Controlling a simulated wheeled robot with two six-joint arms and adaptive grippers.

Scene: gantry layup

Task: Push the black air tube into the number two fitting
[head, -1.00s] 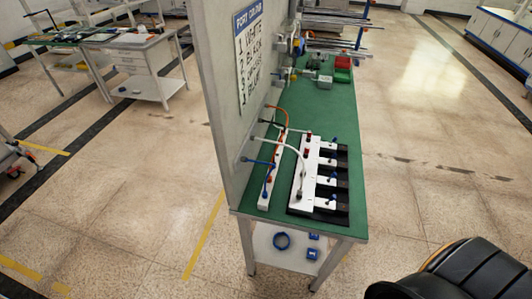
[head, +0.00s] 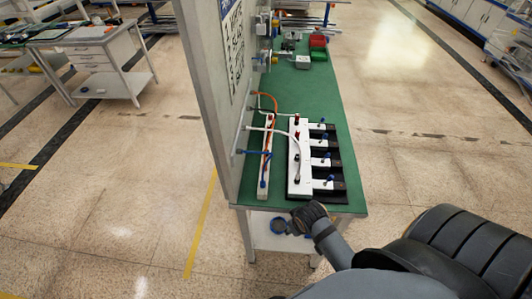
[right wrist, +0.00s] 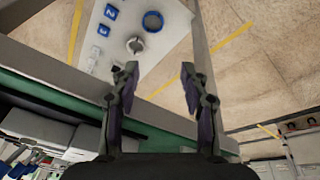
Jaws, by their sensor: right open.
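A white block (head: 304,168) with several side fittings with blue tops stands on the green bench top (head: 332,125). A narrow white strip (head: 262,192) lies to its left. Orange (head: 270,97), white and blue (head: 252,152) tubes run from the upright panel toward these parts. I cannot clearly make out the black tube or which fitting is number two. My right gripper (right wrist: 159,75) is open and empty in the right wrist view, by the bench's grey edge. My left gripper is not in view.
The upright panel (head: 209,110) with a sign (head: 233,45) walls off the bench's left side. A lower shelf holds a blue coil (right wrist: 153,21) and blue blocks (right wrist: 111,12). Red and green bins (head: 318,47) stand at the far end. The bench's right strip is clear.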

